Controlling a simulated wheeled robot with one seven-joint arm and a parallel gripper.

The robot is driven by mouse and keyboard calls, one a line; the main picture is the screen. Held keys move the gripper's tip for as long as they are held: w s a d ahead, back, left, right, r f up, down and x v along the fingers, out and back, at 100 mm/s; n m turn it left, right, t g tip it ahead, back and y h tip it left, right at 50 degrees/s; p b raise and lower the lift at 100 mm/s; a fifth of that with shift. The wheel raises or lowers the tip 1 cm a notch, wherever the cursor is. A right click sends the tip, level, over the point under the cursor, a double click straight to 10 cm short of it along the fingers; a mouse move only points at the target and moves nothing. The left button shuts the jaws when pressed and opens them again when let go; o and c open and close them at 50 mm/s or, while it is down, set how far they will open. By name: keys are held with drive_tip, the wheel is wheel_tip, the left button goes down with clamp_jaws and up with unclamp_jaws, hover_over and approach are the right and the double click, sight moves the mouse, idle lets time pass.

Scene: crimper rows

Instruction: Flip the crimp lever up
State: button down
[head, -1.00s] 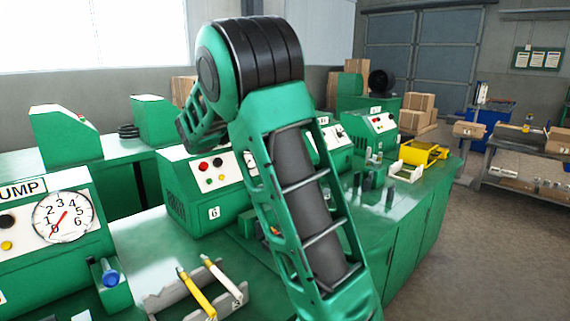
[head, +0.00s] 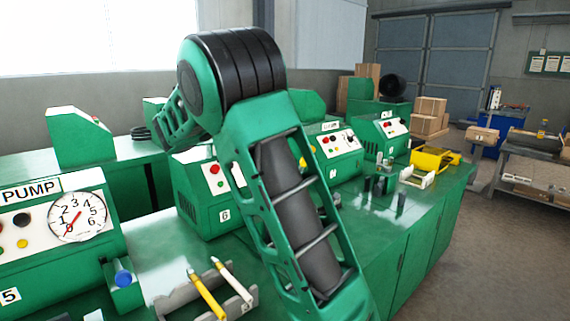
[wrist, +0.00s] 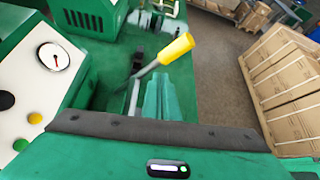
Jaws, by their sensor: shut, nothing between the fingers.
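In the wrist view a lever with a yellow grip (wrist: 176,48) on a grey shaft rises at a slant to the right above the green bench. Its lower end is near a dark fitting beside a green machine. My gripper (wrist: 163,80) shows as green fingers at the middle of the wrist view, shut and empty. The fingers appear just below the yellow grip in the picture; I cannot tell whether they touch the lever. In the head view my arm runs down out of the frame, so the gripper does not show there.
A machine with a dial (wrist: 54,57) stands left in the wrist view, and cardboard boxes (wrist: 285,75) stand right. In the head view the PUMP machine (head: 60,240), machine 6 (head: 205,200) and a tool rack (head: 240,300) line the bench.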

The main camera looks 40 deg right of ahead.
drive_tip(key=shift+w+a+r, duration=0.1)
drive_tip(key=shift+w+a, duration=0.1)
drive_tip(key=shift+a, duration=0.3)
drive_tip(key=shift+w+a, duration=0.15)
drive_tip(key=shift+a, duration=0.35)
drive_tip(key=s+f+m+y, duration=0.3)
drive_tip(key=s+f+m, duration=0.1)
drive_tip(key=s+m, duration=0.25)
drive_tip(key=s+f+m+y, duration=0.3)
drive_tip(key=s+f+m, duration=0.2)
drive_tip(key=s, duration=0.3)
drive_tip(key=s+a+f+m+y, duration=0.3)
drive_tip(key=s+a+m, duration=0.3)
drive_tip(key=s+a, duration=0.1)
drive_tip(key=s+a+f+m+t+y, duration=0.1)
drive_tip(key=s+a+f+m+y, duration=0.1)
drive_tip(key=s+a+m, duration=0.5)
drive_tip(key=s+a+f, duration=0.1)
drive_tip(key=s, duration=0.2)
drive_tip(key=shift+f+t+y, duration=0.3)
drive_tip(key=shift+f+y, duration=0.05)
drive_tip(key=shift+y, duration=0.05)
drive_tip(key=shift+s, duration=0.1)
